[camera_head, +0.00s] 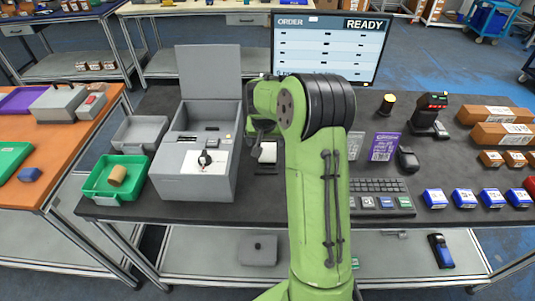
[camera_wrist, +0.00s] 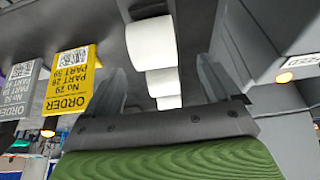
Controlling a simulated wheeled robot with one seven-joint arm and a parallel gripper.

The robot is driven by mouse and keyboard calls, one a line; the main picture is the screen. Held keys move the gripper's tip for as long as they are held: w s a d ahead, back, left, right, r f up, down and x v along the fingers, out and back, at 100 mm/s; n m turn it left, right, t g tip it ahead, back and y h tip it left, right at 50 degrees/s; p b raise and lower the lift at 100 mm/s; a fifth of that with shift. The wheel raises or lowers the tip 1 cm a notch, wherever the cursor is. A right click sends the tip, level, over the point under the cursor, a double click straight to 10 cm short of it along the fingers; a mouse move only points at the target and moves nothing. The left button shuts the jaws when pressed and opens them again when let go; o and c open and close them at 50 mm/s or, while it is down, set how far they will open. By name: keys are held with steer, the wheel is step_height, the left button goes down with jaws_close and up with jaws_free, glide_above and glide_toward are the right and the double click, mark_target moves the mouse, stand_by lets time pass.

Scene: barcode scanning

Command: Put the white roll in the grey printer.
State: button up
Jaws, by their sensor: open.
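The grey printer (camera_head: 190,181) stands on the dark table left of my arm, with its lid (camera_head: 210,88) raised. A white roll (camera_head: 268,152) shows just right of the printer, below my gripper (camera_head: 262,130) and partly hidden by my arm. In the wrist view, white rolls (camera_wrist: 152,42) appear in a line between the two fingers of my gripper (camera_wrist: 163,72). The fingers are apart and nothing is visibly clamped. Whether a finger touches a roll cannot be told.
A green tray (camera_head: 101,187) with a brown roll (camera_head: 117,175) and a grey bin (camera_head: 140,133) stand left of the printer. A monitor (camera_head: 328,48) rises behind my arm. A keyboard (camera_head: 376,186) and several blue-white boxes (camera_head: 463,198) lie right. A yellow order tag (camera_wrist: 73,82) shows in the wrist view.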

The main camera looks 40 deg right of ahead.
mark_target(267, 146)
steer(key=x, duration=0.6)
steer(key=shift+s+d+f+b, duration=0.1)
steer(key=shift+d+f+b, duration=0.2)
steer(key=shift+d+f, duration=0.05)
steer(key=shift+s+a+r, duration=0.1)
steer(key=c, duration=1.2)
step_height(267, 146, up, 10)
steer(key=shift+r+p, duration=0.1)
steer(key=shift+p, duration=0.75)
